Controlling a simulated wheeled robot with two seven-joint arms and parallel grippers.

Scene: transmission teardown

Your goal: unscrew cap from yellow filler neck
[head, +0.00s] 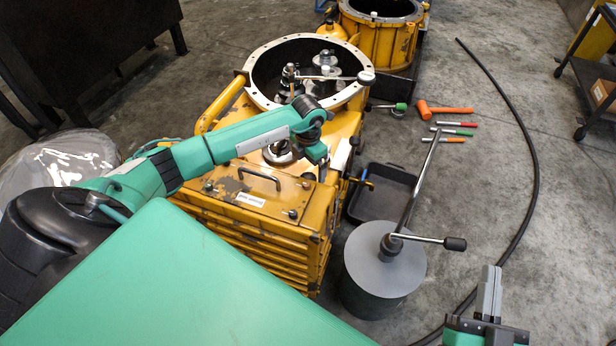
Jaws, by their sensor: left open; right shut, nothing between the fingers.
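The yellow transmission housing (262,236) stands in the middle, its round open bell with a grey bolted rim (262,50) at the far end. I cannot clearly make out a filler neck or its cap; a silver round fitting (280,154) on the housing top is partly hidden by my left arm. My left gripper (322,172) is above the right side of the housing, pointing down; its fingers are small and partly hidden, and it is open. I cannot tell whether it touches anything. My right gripper (489,292) is shut and empty at the lower right, away from the housing.
A grey cylinder (380,270) with a long rod and black-ended handle stands right of the housing. A black tray (380,195) lies behind it. An orange mallet (445,110), several hand tools and a black hose (535,160) lie on the floor. A second yellow housing (380,40) stands behind.

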